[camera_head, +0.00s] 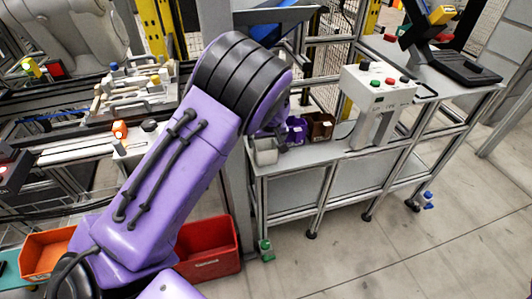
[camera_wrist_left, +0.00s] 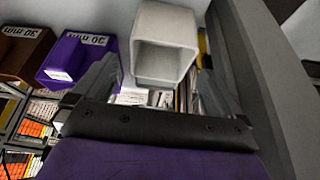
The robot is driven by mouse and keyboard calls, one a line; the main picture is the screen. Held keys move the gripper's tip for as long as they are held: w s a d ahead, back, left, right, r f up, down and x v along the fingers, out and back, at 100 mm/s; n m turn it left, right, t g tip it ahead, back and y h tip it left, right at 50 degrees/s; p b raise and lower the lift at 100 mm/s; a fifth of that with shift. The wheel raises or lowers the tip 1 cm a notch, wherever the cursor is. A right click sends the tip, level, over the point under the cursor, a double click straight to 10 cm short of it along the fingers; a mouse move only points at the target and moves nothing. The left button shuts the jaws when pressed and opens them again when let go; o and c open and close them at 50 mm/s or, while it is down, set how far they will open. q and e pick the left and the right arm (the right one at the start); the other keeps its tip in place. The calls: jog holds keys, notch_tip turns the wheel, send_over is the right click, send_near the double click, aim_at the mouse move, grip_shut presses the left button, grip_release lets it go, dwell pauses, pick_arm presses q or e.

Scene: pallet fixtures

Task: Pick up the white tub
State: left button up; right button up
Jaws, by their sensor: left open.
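The white tub (camera_wrist_left: 150,66) is in the left wrist view, ahead of my left gripper (camera_wrist_left: 160,82), with its open side facing the camera. The fingers are apart, one towards each side of the tub, and I see no firm contact. In the head view the tub (camera_head: 265,153) looks light grey and stands at the left end of the metal bench. My left gripper (camera_head: 277,138) is just above and behind it there, partly hidden by my purple arm. My right gripper is not in view.
A purple bin (camera_head: 297,128) and a brown bin (camera_head: 320,126) stand to the right of the tub on the bench (camera_head: 345,155). A control box with buttons (camera_head: 378,88) is farther right. A grey upright post (camera_wrist_left: 270,80) is close on the right in the wrist view.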

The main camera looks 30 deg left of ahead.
aim_at(265, 146)
pick_arm(q)
jog(key=x, duration=0.6)
jog(key=shift+f+p, duration=0.2)
jog(key=shift+p, duration=0.1)
jog(key=shift+r, duration=0.1)
jog(key=shift+c, duration=0.9)
jog(key=c, duration=0.7)
jog(key=shift+r, duration=0.1)
